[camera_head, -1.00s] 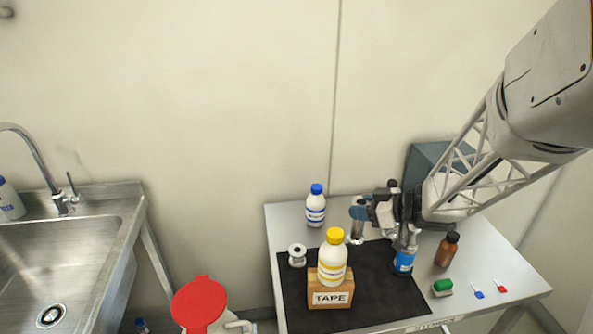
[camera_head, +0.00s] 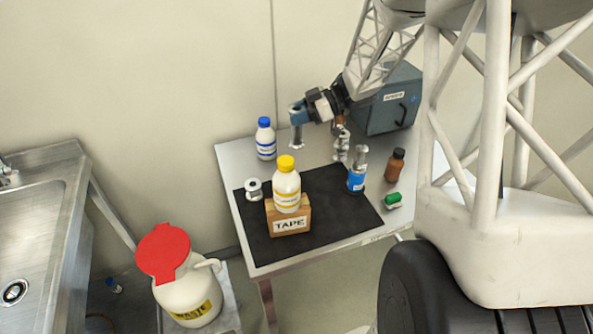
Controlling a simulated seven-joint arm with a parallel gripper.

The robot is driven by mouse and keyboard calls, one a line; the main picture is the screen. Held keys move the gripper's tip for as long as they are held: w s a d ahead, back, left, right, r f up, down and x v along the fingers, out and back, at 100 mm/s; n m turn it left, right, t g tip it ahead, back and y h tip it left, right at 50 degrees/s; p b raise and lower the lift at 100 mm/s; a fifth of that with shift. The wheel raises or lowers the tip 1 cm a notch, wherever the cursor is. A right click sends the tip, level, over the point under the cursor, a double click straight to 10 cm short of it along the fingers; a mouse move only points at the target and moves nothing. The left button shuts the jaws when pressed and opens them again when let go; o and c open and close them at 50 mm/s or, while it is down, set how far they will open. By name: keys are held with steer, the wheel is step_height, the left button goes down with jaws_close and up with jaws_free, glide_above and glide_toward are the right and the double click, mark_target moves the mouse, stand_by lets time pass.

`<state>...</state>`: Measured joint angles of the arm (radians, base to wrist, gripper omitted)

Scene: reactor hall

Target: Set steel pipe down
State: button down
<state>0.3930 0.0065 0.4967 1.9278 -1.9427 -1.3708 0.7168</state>
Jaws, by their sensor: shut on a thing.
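The steel pipe (camera_head: 297,141) shows as a short, upright metal piece with a flared lower end, partly covered by my gripper (camera_head: 297,122). My gripper reaches in from the right over the back of the metal table (camera_head: 236,156) and is shut on the pipe. The pipe's lower end appears over the rear of the table top, between the blue-capped bottle and another shiny metal fitting. I cannot tell whether it touches the table. The gripper fingers are small here, and the pipe's upper part is hidden.
A blue-capped bottle (camera_head: 265,140) stands left of the pipe. A metal fitting (camera_head: 340,148), a blue can (camera_head: 356,180) and a brown bottle (camera_head: 395,165) stand to the right. In front, a yellow-capped bottle (camera_head: 287,188) tops the tape box (camera_head: 289,217). The dark mat (camera_head: 335,213) has bare room.

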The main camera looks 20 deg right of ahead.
mark_target(302, 141)
steer(key=shift+w, duration=0.1)
stand_by(0.3)
steer(key=shift+f, duration=3.1)
steer(key=shift+f, duration=1.9)
steer(key=shift+f, duration=0.45)
steer(key=c, duration=0.8)
jaws_free()
steer(key=shift+o, duration=0.2)
steer(key=shift+r, duration=0.1)
